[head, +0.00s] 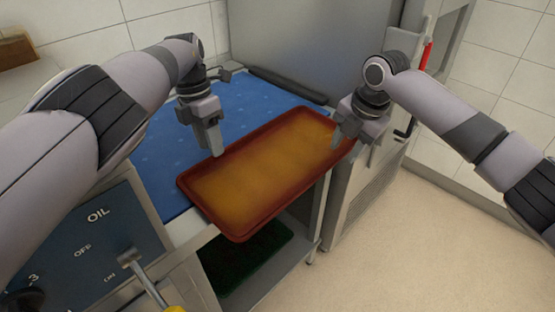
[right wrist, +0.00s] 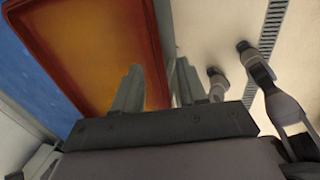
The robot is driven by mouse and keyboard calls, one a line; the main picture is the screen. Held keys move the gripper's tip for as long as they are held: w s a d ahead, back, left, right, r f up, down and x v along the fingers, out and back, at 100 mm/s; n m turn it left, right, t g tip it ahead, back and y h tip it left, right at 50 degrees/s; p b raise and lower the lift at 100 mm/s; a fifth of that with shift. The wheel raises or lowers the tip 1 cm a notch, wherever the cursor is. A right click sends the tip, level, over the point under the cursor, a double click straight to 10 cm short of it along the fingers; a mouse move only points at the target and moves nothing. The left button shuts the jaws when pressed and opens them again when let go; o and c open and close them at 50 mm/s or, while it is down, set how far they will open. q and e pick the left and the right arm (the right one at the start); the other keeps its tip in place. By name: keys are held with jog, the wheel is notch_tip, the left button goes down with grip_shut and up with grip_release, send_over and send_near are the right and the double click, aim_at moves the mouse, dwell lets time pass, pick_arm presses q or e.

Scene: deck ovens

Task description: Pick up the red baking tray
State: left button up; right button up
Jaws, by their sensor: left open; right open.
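The red baking tray (head: 262,167) has a dark red rim and an orange-brown inside. It lies at the front edge of the blue-topped counter, with its near side reaching past the edge. My left gripper (head: 216,150) is open and points down at the tray's far long rim, toward its left part. My right gripper (head: 337,142) is open at the tray's right end. In the right wrist view the tray (right wrist: 100,40) fills the upper left, and the right gripper's fingers (right wrist: 158,88) stand apart near its rim. Whether either gripper touches the tray cannot be told.
The blue counter top (head: 165,150) lies behind and left of the tray. A dark roller (head: 287,86) lies along its back. A control panel (head: 95,240) marked OIL is at the lower left. A dark green tray (head: 245,257) sits on the shelf below. The floor (head: 400,250) is clear.

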pick_arm(q)
jog(key=shift+s+d+f, duration=0.1)
jog(key=shift+f, duration=0.6)
jog(key=shift+s+d+f, duration=0.1)
jog(key=shift+f, duration=0.6)
pick_arm(e)
jog(key=shift+x, duration=1.4)
pick_arm(q)
jog(key=shift+c, duration=0.3)
pick_arm(e)
jog(key=shift+c, duration=0.2)
pick_arm(q)
grip_shut()
pick_arm(e)
grip_shut()
pick_arm(q)
jog(key=shift+r, duration=0.1)
